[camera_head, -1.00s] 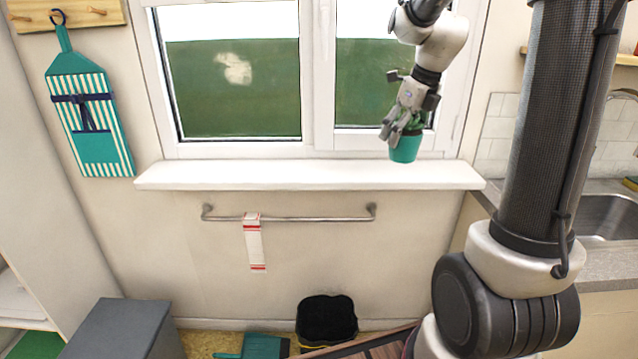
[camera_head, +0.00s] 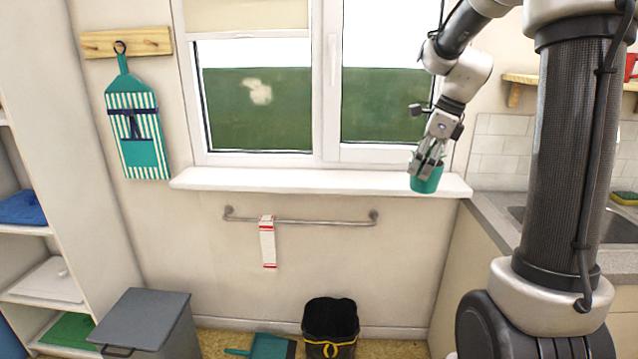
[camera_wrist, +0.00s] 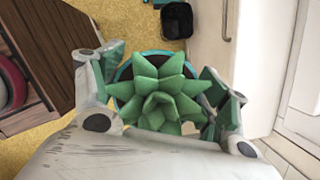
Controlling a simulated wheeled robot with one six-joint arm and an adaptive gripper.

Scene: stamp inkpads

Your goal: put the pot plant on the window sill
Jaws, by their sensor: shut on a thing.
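The pot plant (camera_head: 425,183) is a green succulent in a teal pot. My gripper (camera_head: 430,160) is shut on it from above, near the right end of the white window sill (camera_head: 290,181). In the head view the pot overlaps the sill's front edge. I cannot tell whether it touches the sill. In the wrist view the succulent (camera_wrist: 158,92) fills the middle between my two fingers (camera_wrist: 165,120), with the dark soil and teal rim partly showing, and yellow floor shows beyond. The sill's top is bare to the left of the pot.
A rail (camera_head: 300,221) with a red-and-white towel (camera_head: 267,243) hangs below the sill. A black bin (camera_head: 330,325) and a grey box (camera_head: 145,320) stand on the floor. The counter (camera_head: 500,225) with a sink is at right.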

